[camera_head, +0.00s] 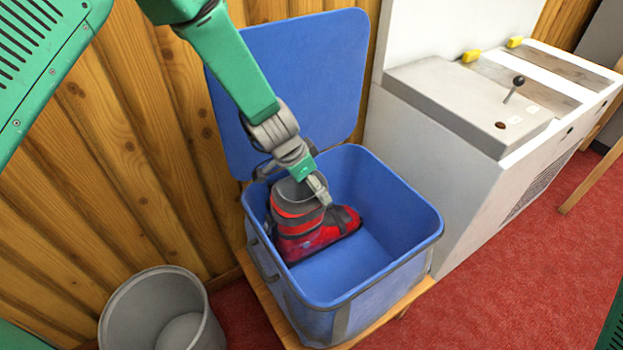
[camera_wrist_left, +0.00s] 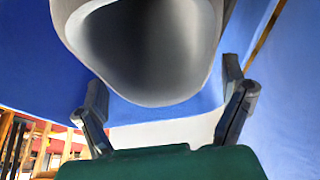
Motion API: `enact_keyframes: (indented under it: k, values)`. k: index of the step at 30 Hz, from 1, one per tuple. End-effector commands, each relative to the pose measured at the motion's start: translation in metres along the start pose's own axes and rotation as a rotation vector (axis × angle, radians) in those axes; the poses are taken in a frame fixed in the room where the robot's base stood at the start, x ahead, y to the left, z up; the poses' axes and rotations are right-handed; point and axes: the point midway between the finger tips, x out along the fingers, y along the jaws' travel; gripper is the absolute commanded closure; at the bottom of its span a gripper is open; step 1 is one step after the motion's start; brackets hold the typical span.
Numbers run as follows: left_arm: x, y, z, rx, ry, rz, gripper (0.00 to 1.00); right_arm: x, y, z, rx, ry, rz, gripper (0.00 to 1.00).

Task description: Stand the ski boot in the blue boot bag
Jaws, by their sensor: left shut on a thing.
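The blue boot bag (camera_head: 372,284) stands open on a low wooden bench, its lid (camera_head: 300,70) raised against the wall. The red and grey ski boot (camera_head: 308,238) is upright inside it, at the left side, with its toe to the right. My left gripper (camera_head: 318,190) reaches down from above and is shut on the boot's grey cuff. In the left wrist view the cuff (camera_wrist_left: 145,50) fills the top, with a finger of the gripper (camera_wrist_left: 168,105) on either side. The boot's sole seems at or near the bag floor; contact is unclear. My right gripper is not in view.
A grey bin (camera_head: 150,312) stands on the red carpet at the lower left. A white machine (camera_head: 440,180) with a lever stands close to the bag's right. The wooden wall (camera_head: 130,150) is behind. The bag's right half is empty.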

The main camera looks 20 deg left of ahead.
Motion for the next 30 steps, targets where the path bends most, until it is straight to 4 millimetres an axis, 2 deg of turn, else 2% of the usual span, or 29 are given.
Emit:
enact_keyframes:
  k: [3,12,27,28,30]
  values:
    - [0.013,-0.001,0.003,-0.001,0.005,-0.002,0.61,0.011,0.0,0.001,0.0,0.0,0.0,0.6]
    - [0.033,-0.001,0.011,-0.001,0.005,-0.002,0.61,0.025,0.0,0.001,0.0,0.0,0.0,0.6]
    - [0.037,-0.001,0.013,0.0,0.005,-0.003,0.61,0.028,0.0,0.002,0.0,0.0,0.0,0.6]
    - [0.037,-0.001,0.013,0.0,0.005,-0.003,0.02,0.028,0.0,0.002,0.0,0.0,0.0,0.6]
    - [0.038,-0.001,0.014,0.0,0.005,-0.002,0.0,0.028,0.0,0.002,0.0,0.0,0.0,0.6]
